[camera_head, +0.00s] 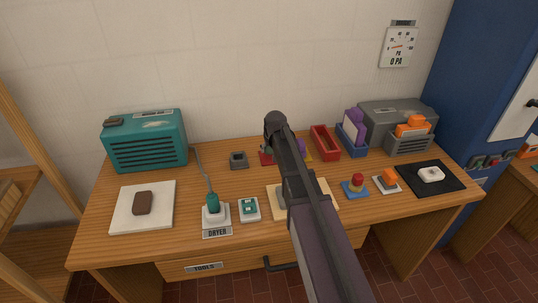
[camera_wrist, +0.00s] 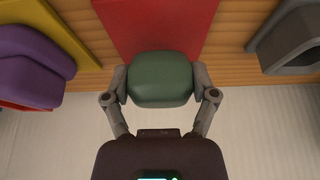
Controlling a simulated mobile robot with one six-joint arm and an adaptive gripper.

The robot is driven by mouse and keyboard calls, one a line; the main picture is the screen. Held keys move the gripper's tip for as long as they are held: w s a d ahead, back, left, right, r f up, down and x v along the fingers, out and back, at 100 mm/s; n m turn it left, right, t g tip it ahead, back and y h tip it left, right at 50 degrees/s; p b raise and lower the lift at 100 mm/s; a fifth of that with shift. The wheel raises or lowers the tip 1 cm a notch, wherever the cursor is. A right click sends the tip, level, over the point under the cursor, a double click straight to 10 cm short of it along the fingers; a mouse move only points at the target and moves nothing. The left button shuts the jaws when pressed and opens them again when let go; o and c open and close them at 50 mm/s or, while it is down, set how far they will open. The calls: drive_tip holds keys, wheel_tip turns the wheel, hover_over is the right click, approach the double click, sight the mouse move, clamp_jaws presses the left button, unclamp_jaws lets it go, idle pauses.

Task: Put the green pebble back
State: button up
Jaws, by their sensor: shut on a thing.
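The green pebble (camera_wrist: 160,79) is a rounded dark green block. My gripper (camera_wrist: 160,84) is shut on it, one finger on each side, in the wrist view. The pebble is over the edge of a flat red mat (camera_wrist: 157,25); I cannot tell whether it touches it. In the head view a small part of the red mat (camera_head: 265,159) shows at the back of the desk, left of my arm. My arm hides the pebble and most of the gripper there.
A purple object (camera_wrist: 30,72) on a yellow mat (camera_wrist: 62,38) lies on one side of the red mat, a grey holder (camera_wrist: 292,42) on the other. A red tray (camera_head: 325,142) stands right of my arm. A teal radio (camera_head: 146,142) stands at the back left.

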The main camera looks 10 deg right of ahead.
drive_tip(key=shift+f, duration=0.5)
drive_tip(key=shift+f+b, duration=0.3)
drive_tip(key=shift+b, duration=0.2)
drive_tip(key=o, duration=0.9)
drive_tip(key=shift+r, duration=0.2)
drive_tip(key=p+v, duration=0.2)
drive_tip(key=p, duration=0.1)
drive_tip(key=shift+r, duration=0.45)
drive_tip(key=p+v, duration=0.2)
drive_tip(key=v, duration=0.1)
drive_tip(key=shift+w+a+p, duration=0.2)
drive_tip(key=shift+p, duration=0.2)
drive_tip(key=p+v, duration=0.7)
drive_tip(key=v, duration=0.1)
